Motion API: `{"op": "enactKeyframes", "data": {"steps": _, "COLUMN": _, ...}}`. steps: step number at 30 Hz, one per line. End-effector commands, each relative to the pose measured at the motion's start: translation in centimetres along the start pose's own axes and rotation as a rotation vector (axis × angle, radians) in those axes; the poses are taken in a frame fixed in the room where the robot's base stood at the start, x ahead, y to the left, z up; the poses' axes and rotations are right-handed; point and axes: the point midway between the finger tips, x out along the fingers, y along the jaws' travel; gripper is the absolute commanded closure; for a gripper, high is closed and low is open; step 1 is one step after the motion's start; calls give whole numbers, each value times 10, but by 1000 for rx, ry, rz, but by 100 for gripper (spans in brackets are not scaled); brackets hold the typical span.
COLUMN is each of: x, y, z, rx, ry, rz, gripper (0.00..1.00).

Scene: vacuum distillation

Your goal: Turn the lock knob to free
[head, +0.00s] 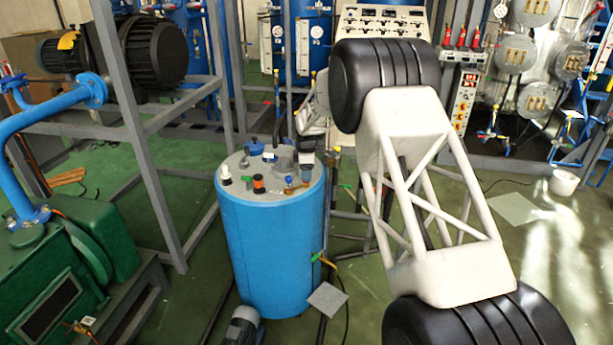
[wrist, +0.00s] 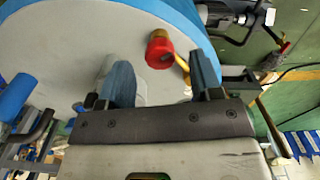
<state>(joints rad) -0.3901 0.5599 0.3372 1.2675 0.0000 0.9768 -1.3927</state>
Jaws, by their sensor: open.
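A red knob (wrist: 160,52) with a yellow part behind it sits on the pale grey lid of the blue drum (head: 270,250). It appears to be the lock knob, but no label shows. My gripper (wrist: 163,74) is open, with blue-grey fingers spread. In the wrist view the knob appears between the fingertips, closer to the right one. I see no contact, and the remaining distance is hard to judge. In the head view my gripper (head: 311,118) is small and partly hidden above the far right part of the lid.
Other fittings crowd the lid, including an orange-and-black one (head: 259,184), a white one (head: 226,174) and a blue one (head: 255,147). A grey metal frame (head: 150,165) stands left of the drum. A grey sheet (head: 327,299) lies on the green floor.

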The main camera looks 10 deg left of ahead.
Motion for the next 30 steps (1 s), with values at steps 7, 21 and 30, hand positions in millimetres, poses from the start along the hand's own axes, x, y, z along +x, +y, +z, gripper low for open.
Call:
{"op": "enactKeyframes", "data": {"steps": 7, "x": -34, "y": 0, "z": 0, "rx": 0, "ry": 0, "rz": 2, "gripper": 41}}
{"op": "enactKeyframes", "data": {"steps": 21, "x": -58, "y": 0, "z": 0, "rx": 0, "ry": 0, "rz": 0, "gripper": 41}}
{"op": "enactKeyframes", "data": {"steps": 30, "x": -60, "y": -1, "z": 2, "rx": 5, "ry": 0, "rz": 1, "gripper": 41}}
